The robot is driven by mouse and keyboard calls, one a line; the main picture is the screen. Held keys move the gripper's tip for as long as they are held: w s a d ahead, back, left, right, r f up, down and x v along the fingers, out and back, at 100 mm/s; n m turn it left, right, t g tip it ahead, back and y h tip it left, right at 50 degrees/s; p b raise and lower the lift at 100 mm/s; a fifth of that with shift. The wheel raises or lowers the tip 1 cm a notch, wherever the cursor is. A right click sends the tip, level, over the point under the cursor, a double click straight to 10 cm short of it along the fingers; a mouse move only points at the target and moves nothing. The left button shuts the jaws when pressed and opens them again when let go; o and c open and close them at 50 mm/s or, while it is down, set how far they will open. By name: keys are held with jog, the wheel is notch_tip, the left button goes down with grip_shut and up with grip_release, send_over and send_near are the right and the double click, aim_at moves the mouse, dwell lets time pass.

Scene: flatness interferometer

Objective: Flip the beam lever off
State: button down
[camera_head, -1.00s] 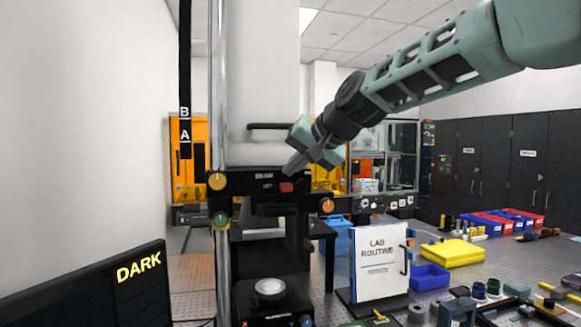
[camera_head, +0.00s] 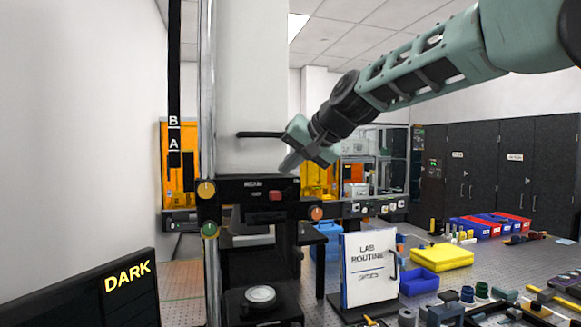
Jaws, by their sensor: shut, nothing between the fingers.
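The interferometer's black front panel (camera_head: 230,189) carries small white lettering that seems to read "BEAM", with a smaller word below it. A small red block (camera_head: 275,195) sits on this panel, right of the lettering; it may be the beam lever, but its position is too small to tell. My gripper (camera_head: 289,167) is shut and empty, pointing down and left. Its tip is just above the panel's top edge, up and right of the red block, and looks apart from it. A thin black bar (camera_head: 260,134) sticks out from the white column above, left of my gripper.
A screen (camera_head: 85,295) at lower left reads "DARK". Yellow (camera_head: 206,189), green (camera_head: 209,230) and orange (camera_head: 317,213) knobs flank the panel. A round stage (camera_head: 261,295) is below. A "LAB ROUTINE" board (camera_head: 369,268) stands right; blue and yellow boxes (camera_head: 442,256) lie beyond.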

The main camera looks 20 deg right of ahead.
jog(key=s+r+b, duration=0.3)
jog(key=s+r, duration=0.4)
jog(key=r, duration=0.1)
jog(key=shift+a+r, duration=0.15)
dwell(0.3)
